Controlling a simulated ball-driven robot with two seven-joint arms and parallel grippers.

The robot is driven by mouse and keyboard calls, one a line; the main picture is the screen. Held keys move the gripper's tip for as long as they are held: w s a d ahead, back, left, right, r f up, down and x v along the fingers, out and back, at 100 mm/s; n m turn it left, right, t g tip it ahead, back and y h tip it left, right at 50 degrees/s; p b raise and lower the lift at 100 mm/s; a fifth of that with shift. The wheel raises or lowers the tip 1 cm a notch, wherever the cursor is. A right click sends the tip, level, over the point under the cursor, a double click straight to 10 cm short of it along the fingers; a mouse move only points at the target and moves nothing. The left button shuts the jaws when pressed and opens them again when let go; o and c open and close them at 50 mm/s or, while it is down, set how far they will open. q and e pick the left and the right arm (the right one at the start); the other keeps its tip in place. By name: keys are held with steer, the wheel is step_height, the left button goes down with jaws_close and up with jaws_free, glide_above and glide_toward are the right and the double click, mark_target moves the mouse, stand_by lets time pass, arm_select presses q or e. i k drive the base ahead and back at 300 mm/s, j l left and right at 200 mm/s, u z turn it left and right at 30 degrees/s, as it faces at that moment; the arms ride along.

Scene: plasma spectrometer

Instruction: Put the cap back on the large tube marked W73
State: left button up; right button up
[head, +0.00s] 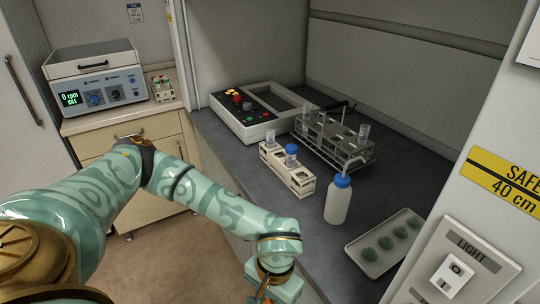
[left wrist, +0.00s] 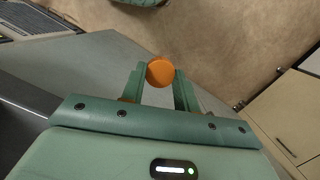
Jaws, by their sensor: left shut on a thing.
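My left gripper (left wrist: 160,75) is shut on an orange round cap (left wrist: 160,71), seen between its two fingers in the left wrist view. In the head view my left wrist is low at the bottom edge, in front of the dark bench; the fingertips and cap are not visible there. A white tube rack (head: 272,159) on the bench holds an open clear tube (head: 270,139), a blue-capped tube (head: 291,153) and another tube (head: 299,178). A grey metal rack (head: 345,152) behind it holds several clear tubes. No W73 mark is legible. My right gripper is not in view.
A white bottle with a blue lid (head: 338,203) stands right of the white rack. A tray (head: 356,258) with several green lumps lies at the front right. An instrument with buttons (head: 236,112) is behind. The bench's front left part is clear.

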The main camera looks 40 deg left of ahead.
mark_target(270, 133)
steer(key=j+z, duration=0.15)
steer(key=j, duration=0.5)
steer(key=j+z, duration=0.15)
steer(key=j, duration=0.55)
steer(key=j+z, duration=0.15)
steer(key=j, duration=0.55)
steer(key=j+z, duration=0.15)
steer(key=j, duration=0.5)
steer(key=k+j+z, duration=0.1)
steer(key=j, duration=0.55)
